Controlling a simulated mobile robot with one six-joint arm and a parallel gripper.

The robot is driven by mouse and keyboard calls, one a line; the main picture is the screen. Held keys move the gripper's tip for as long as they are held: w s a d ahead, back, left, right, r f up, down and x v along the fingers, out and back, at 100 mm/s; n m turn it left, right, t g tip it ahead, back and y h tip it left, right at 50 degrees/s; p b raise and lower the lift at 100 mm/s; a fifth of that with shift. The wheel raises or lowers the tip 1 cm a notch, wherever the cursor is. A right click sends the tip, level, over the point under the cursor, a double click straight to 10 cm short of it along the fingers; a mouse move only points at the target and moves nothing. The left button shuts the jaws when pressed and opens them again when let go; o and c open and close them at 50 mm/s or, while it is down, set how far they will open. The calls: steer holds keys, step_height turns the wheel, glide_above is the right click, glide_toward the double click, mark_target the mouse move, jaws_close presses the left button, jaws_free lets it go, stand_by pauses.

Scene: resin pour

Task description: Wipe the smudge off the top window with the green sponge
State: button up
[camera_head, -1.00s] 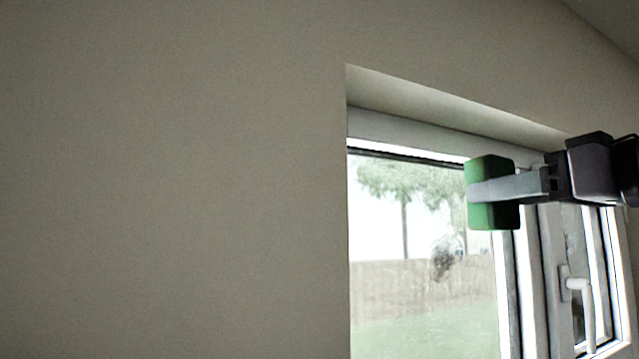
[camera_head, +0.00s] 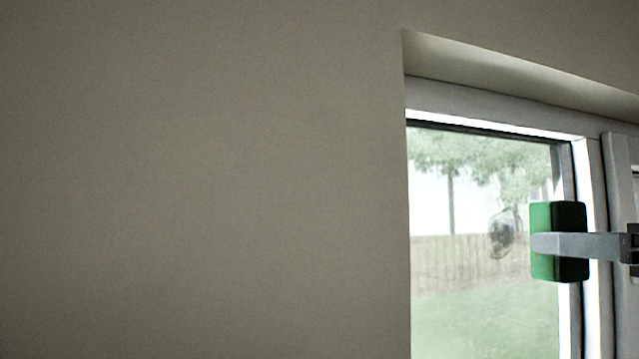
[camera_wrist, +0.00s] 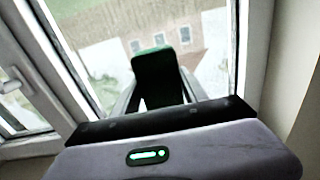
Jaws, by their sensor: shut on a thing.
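The green sponge (camera_head: 571,218) is held in my gripper (camera_head: 560,245), which is shut on it at the right of the head view. The sponge (camera_wrist: 158,75) also shows in the wrist view, between the fingers of my gripper (camera_wrist: 160,95), with the window pane behind it. The dark grey smudge (camera_head: 501,234) is on the window (camera_head: 470,300), just left of the sponge in the head view. I cannot tell whether the sponge touches the glass. The smudge is not visible in the wrist view.
A plain wall (camera_head: 200,180) fills the left of the head view. The window sits in a recess with a white frame (camera_head: 490,108). In the wrist view, another window section with a handle (camera_wrist: 12,82) is at the left.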

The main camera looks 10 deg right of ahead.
steer(key=w+p, duration=0.1)
steer(key=p, duration=0.1)
steer(key=w+p, duration=0.2)
steer(key=shift+w+a+f, duration=0.15)
steer(key=shift+a, duration=0.2)
steer(key=w+p, duration=0.2)
steer(key=shift+w+a+f, duration=0.1)
steer(key=shift+w+a, duration=0.05)
steer(key=shift+w, duration=0.25)
steer(key=shift+w+b, duration=0.35)
steer(key=shift+w, duration=0.7)
